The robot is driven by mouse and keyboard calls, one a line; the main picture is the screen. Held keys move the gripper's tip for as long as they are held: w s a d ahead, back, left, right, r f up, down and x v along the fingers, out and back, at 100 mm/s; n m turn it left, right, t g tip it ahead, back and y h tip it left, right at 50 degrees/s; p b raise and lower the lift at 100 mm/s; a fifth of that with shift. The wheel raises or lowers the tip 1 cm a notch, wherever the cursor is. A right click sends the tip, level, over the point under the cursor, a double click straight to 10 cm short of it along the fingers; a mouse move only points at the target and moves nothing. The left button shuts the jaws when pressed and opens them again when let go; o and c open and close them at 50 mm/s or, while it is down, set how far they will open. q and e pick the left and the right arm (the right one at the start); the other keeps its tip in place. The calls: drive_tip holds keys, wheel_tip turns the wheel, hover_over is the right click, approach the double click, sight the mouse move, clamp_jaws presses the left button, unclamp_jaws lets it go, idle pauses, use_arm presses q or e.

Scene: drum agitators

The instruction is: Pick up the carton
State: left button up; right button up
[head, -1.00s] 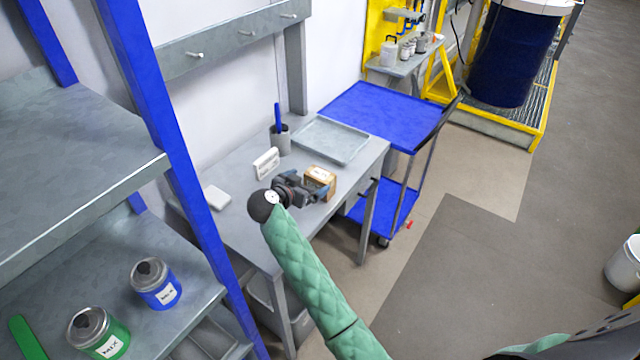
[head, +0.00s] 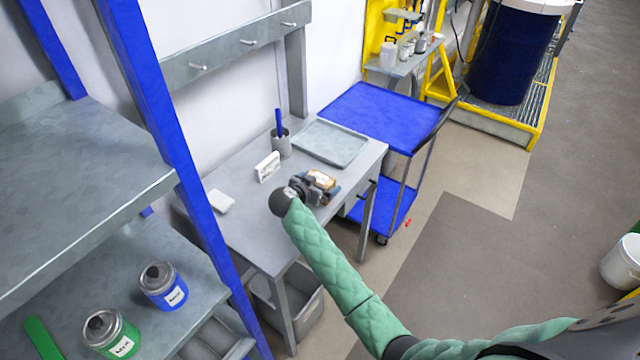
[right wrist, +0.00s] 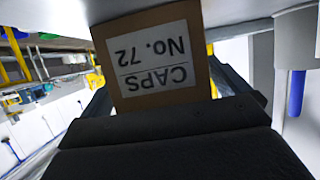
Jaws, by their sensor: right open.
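The carton (head: 321,180) is a small brown box on the grey table (head: 235,235), partly hidden by my right gripper in the head view. In the right wrist view the carton (right wrist: 155,62) fills the upper middle. Its white label reads "CAPS No. 72", upside down in that picture. My right gripper (head: 322,189) is open, low at the carton, with a finger on each side of it. I cannot tell whether the fingers touch it. My left gripper is not in view.
A blue cart (head: 385,115) stands just beyond. A blue-posted shelf (head: 190,150) with cans is at left.

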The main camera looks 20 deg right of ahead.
drive_tip(key=shift+f, duration=0.1)
drive_tip(key=c, duration=1)
